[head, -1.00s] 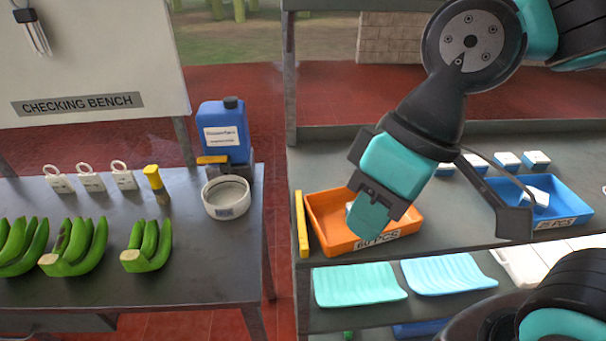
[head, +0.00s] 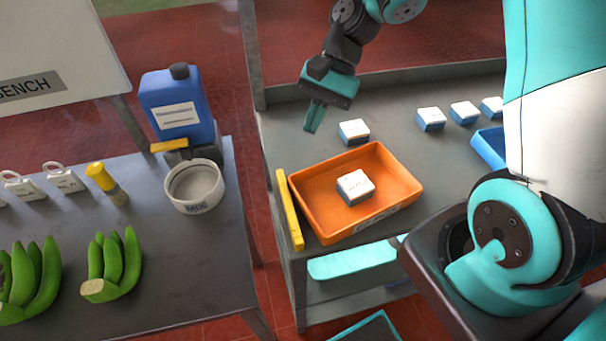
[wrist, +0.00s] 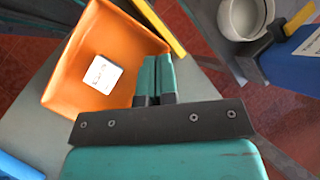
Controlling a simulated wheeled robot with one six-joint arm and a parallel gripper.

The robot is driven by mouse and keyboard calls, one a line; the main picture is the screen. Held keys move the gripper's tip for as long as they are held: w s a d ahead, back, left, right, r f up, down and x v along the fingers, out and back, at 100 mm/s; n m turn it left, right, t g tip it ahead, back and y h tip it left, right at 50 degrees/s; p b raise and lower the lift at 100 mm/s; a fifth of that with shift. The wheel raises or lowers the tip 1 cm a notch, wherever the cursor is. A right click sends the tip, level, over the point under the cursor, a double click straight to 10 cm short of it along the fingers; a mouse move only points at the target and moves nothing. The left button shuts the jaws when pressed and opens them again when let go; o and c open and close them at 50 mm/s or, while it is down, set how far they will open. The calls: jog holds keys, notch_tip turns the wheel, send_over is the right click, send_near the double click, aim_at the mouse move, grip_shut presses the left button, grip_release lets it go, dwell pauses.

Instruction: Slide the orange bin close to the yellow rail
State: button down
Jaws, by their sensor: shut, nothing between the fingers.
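The orange bin (head: 395,182) sits on the grey shelf with a blue-and-white box (head: 355,187) inside it. My gripper (head: 311,126) is behind the bin's back left part, pointing down, shut and empty. In the wrist view the shut fingers (wrist: 155,68) show beside the bin (wrist: 105,35), and the rail (wrist: 160,27) runs along its far side. I cannot tell whether the fingers touch the bin.
A loose box (head: 354,132) stands just behind the bin, and several more are to the right by a blue bin (head: 488,150). The bench at left holds bananas (head: 112,265), a white bowl (head: 193,187) and a blue jug (head: 178,108). A floor gap separates bench and shelf.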

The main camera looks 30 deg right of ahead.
aim_at(296, 191)
jog(key=d+f+m, duration=0.1)
jog(key=f, duration=0.1)
jog(key=w+d+f+m+y, duration=0.1)
jog(key=f+m, duration=0.1)
jog(key=w+d+f+m, duration=0.1)
jog(key=d+f+m, duration=0.1)
jog(key=shift+f+g+y, duration=0.3)
jog(key=shift+f, duration=0.1)
jog(key=p+x, duration=0.2)
jog(key=x, duration=0.8)
jog(key=shift+d, duration=0.1)
